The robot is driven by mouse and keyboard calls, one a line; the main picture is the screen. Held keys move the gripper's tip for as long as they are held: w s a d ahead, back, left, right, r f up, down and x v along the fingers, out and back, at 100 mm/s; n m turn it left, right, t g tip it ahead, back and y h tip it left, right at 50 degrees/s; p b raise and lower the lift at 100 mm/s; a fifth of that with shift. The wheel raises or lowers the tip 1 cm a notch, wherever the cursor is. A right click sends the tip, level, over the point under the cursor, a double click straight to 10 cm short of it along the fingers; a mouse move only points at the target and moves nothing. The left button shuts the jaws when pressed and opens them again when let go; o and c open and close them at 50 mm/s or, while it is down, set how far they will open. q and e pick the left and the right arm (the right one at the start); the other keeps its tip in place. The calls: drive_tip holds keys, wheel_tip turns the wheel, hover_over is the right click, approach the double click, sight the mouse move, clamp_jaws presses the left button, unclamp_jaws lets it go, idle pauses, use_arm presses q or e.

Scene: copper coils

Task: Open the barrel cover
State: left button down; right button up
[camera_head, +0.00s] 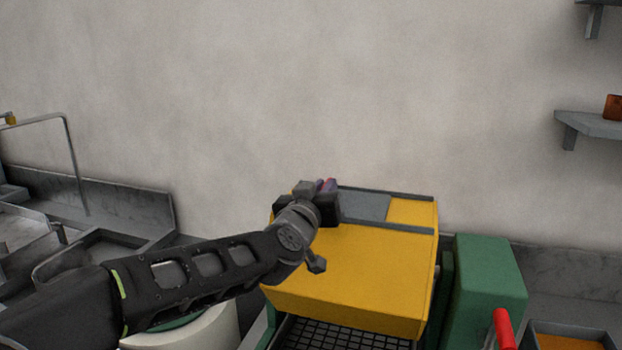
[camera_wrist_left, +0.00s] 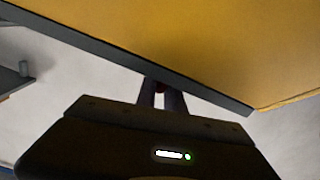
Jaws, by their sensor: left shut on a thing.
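The barrel cover appears to be the yellow boxy hood (camera_head: 350,275) on a green machine in the head view. It has a grey panel on top, and a dark grid shows below its front edge. My left gripper (camera_head: 326,186) is at the hood's far upper edge, with a small red and purple bit at its tips. In the wrist view the yellow hood (camera_wrist_left: 220,45) fills the upper right, with a dark edge strip. My right gripper is not in view.
A green block (camera_head: 488,290) and a red handle (camera_head: 503,328) stand right of the hood. An orange-filled tray (camera_head: 570,342) is at the lower right. A sink (camera_head: 100,245) is at left, a white round container (camera_head: 205,330) below my arm. Wall shelves (camera_head: 592,125) are at right.

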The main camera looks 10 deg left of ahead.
sight(359, 208)
use_arm(q)
drive_tip(key=d+p, duration=0.1)
drive_tip(key=d, duration=0.2)
drive_tip(key=d+p, duration=0.1)
drive_tip(key=d, duration=0.2)
drive_tip(key=shift+s+d+r+p, duration=0.2)
drive_tip(key=shift+p, duration=0.15)
drive_tip(key=shift+d+f, duration=0.15)
drive_tip(key=shift+d, duration=0.35)
drive_tip(key=c, duration=1.5)
unclamp_jaws()
drive_tip(key=shift+a, duration=0.1)
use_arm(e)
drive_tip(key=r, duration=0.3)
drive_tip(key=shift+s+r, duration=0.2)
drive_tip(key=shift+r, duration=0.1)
use_arm(q)
drive_tip(key=shift+s, duration=0.1)
drive_tip(key=s, duration=0.2)
drive_tip(key=s+b, duration=0.1)
drive_tip(key=s, duration=0.3)
drive_tip(key=shift+s+a+b, duration=0.25)
drive_tip(key=shift+s+b, duration=0.1)
drive_tip(key=shift+s, duration=0.5)
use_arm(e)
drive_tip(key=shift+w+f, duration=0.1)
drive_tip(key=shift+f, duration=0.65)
use_arm(q)
drive_tip(key=shift+f, duration=0.1)
